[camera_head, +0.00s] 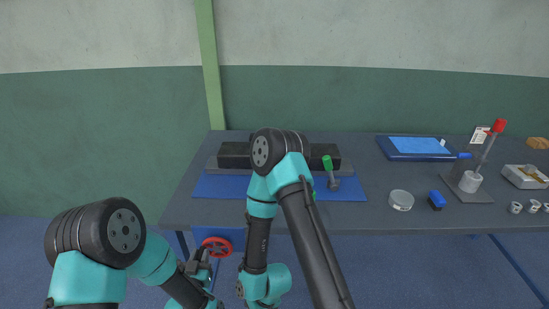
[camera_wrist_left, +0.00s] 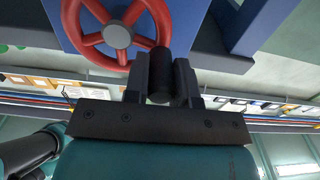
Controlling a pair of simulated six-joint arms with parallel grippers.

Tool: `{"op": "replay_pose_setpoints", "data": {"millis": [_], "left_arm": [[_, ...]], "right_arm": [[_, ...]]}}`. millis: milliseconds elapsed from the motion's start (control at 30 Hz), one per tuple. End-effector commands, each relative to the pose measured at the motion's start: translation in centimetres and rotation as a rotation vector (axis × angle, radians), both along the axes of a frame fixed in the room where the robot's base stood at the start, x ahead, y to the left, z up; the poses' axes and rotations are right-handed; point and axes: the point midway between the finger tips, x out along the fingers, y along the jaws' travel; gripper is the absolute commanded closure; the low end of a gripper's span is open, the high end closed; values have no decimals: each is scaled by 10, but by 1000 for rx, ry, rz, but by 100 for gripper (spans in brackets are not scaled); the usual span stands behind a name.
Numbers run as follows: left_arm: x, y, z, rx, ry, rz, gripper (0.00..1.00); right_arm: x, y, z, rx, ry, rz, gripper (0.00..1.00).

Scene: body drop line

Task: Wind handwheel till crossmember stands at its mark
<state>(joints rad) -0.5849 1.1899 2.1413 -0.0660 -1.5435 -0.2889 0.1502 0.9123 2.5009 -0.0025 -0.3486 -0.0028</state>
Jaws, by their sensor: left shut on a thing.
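The red handwheel (camera_head: 217,246) is mounted below the front edge of the bench, and its spokes and grey hub show large in the left wrist view (camera_wrist_left: 118,35). My left gripper (camera_head: 203,262) is at the wheel's lower left. In the left wrist view its fingers (camera_wrist_left: 160,85) are shut on the wheel's dark cylindrical handle (camera_wrist_left: 160,62), near the rim. A long black bar (camera_head: 235,155), perhaps the crossmember, lies along the back of the bench, its middle hidden by my right arm. I cannot make out its mark. My right gripper is not in view.
A green-handled tool (camera_head: 330,172) stands by the blue mat (camera_head: 348,188).

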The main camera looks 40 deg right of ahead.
Motion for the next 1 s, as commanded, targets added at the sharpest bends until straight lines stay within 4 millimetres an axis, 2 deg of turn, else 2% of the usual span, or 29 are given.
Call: {"op": "replay_pose_setpoints", "data": {"millis": [467, 767, 1000], "left_arm": [[-3, -4, 7, 1, 2, -7, 100], [-13, -15, 23, 3, 4, -9, 100], [-13, -15, 24, 5, 6, -7, 100]], "right_arm": [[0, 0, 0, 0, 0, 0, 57], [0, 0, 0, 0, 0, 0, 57], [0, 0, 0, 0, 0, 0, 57]]}}
